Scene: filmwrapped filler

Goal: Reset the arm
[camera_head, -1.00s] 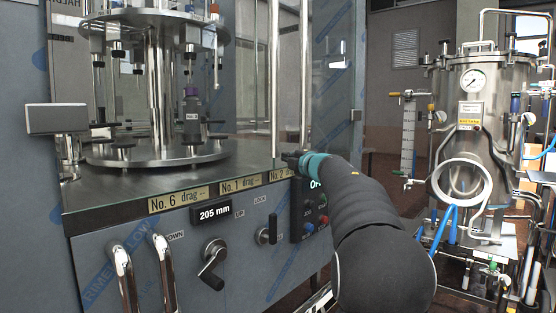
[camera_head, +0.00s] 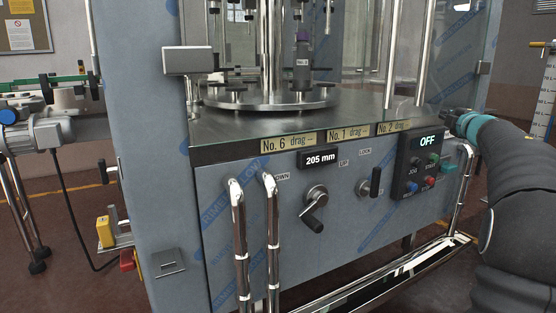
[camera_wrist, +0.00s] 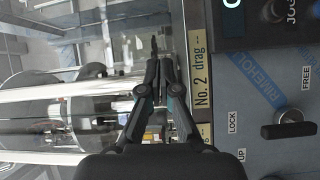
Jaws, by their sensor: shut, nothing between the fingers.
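My arm (camera_head: 505,180), dark grey with a teal ring near its end, reaches in from the right edge of the head view. My gripper (camera_head: 449,119) is at its tip, small and partly hidden there, near the machine's right front corner above the control panel. In the wrist view my gripper (camera_wrist: 158,62) has its dark fingers together with nothing between them. It points along the machine's deck edge, left of the "No. 2 drag" label (camera_wrist: 203,75).
The filler machine has a round steel platform (camera_head: 270,98), a panel (camera_head: 418,162) reading OFF, a crank (camera_head: 315,207) and front rails (camera_head: 240,240). A motor with conveyor (camera_head: 50,130) stands left. Open floor (camera_head: 70,220) shows at lower left.

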